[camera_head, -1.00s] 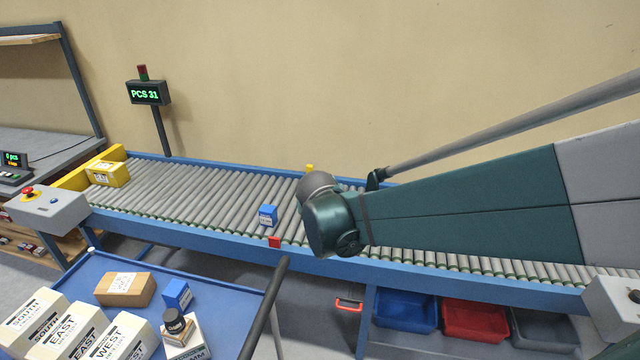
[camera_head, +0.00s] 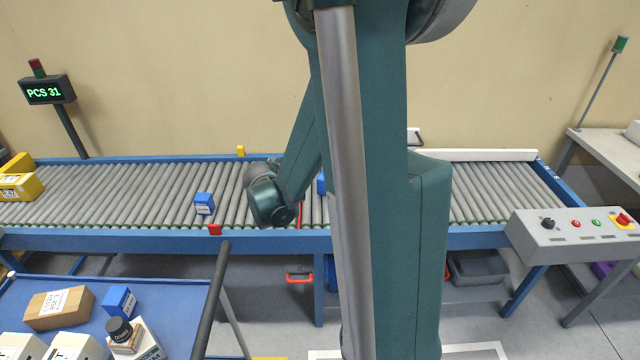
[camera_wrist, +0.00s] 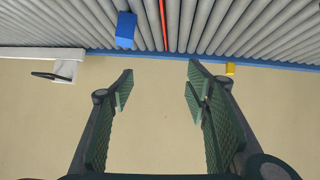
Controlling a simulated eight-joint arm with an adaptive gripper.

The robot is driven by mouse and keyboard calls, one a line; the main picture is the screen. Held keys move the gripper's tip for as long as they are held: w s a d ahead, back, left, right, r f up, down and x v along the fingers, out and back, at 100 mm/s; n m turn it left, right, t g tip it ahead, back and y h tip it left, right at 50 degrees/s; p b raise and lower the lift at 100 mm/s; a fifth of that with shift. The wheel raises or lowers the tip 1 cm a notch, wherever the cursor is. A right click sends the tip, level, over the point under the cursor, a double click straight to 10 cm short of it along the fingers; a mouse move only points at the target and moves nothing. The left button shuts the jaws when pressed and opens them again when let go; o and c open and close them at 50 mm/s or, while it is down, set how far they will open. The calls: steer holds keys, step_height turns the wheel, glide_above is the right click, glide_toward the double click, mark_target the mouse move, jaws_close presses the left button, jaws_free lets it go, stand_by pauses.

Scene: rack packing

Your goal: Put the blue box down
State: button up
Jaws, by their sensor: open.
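My gripper (camera_wrist: 158,78) is open and empty in the wrist view, with its two green-padded fingers apart. Its fingers do not show in the head view, where my arm hides part of the conveyor. A blue box (camera_wrist: 126,30) sits on the rollers beyond the left finger, apart from it. A blue box also shows in the head view (camera_head: 321,184), mostly hidden behind my arm; it appears to be the same one. Another blue box (camera_head: 204,203) stands on the rollers further left. A third blue box (camera_head: 120,301) is on the blue table at lower left.
The roller conveyor (camera_head: 130,200) runs across the view. Yellow boxes (camera_head: 22,187) are at its left end. A yellow block (camera_head: 240,151) and a red block (camera_head: 215,230) sit on its rails. A control box (camera_head: 575,232) is at right. The rollers at right are bare.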

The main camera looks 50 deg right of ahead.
steer(key=w+d+f+m+h, duration=0.1)
steer(key=d+f+m+h, duration=0.1)
steer(key=d+f, duration=0.5)
steer(key=m+g+h, duration=0.1)
steer(key=h, duration=0.1)
glide_toward(322, 180)
steer(key=x, duration=0.4)
steer(key=shift+d+f+m, duration=0.2)
steer(key=shift+d+m, duration=0.2)
steer(key=shift+d, duration=0.05)
steer(key=shift+x, duration=1.3)
steer(key=shift+b+x, duration=0.95)
steer(key=shift+x, duration=1.65)
steer(key=shift+w, duration=0.1)
steer(key=shift+c, duration=0.4)
